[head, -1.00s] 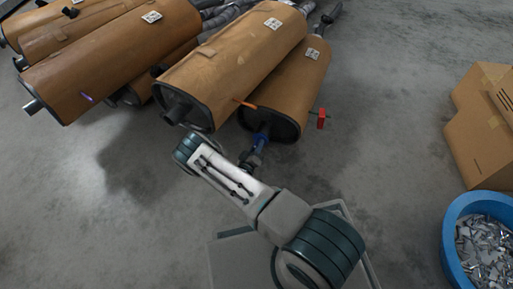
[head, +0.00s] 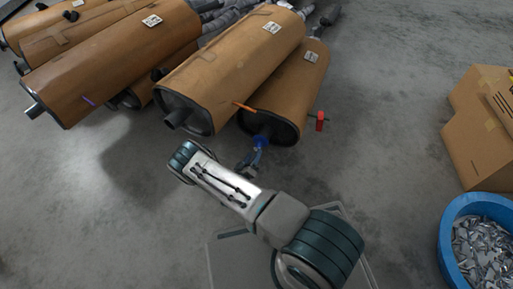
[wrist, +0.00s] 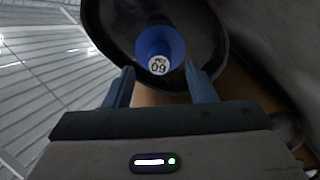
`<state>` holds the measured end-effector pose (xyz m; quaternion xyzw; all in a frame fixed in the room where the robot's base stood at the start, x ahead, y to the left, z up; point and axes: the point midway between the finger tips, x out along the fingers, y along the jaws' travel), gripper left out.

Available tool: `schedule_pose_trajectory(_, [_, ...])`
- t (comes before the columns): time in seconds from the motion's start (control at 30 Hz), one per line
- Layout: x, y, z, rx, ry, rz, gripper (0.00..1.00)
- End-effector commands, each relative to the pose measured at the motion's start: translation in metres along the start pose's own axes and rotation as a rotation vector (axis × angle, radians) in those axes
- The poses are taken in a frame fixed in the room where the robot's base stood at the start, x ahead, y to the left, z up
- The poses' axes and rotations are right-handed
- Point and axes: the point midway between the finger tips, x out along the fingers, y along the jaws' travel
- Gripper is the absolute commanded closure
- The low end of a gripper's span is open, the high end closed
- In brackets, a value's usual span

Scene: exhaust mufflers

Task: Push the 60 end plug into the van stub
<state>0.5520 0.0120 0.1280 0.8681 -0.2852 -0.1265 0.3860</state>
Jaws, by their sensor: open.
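The blue 60 end plug (head: 260,142) sits at the stub on the dark end face of the right-hand brown-wrapped muffler (head: 288,90). In the wrist view the plug (wrist: 158,43) shows as a blue flared cup with a white label reading 60, in front of the round dark end face (wrist: 105,25). How deep it sits in the stub is hidden. My gripper (wrist: 162,86) is open and empty, with one finger on each side below the plug and apart from it. In the head view my gripper (head: 250,160) is just short of the plug.
A larger muffler (head: 232,70) lies close on the left, its stub pointing forward. An orange piece (head: 244,106) and a red piece (head: 320,121) stick out near the muffler. Cardboard boxes (head: 480,130) and a blue tub (head: 447,225) stand right. The floor in front is clear.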

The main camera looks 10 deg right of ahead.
Motion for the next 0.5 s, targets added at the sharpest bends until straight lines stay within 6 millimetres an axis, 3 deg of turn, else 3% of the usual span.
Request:
schedule_pose_trajectory(0.2, [-0.051,0.002,-0.002,-0.002,0.001,-0.003,0.49])
schedule_pose_trajectory(0.5, [-0.087,0.001,0.000,-0.001,0.000,0.000,0.49])
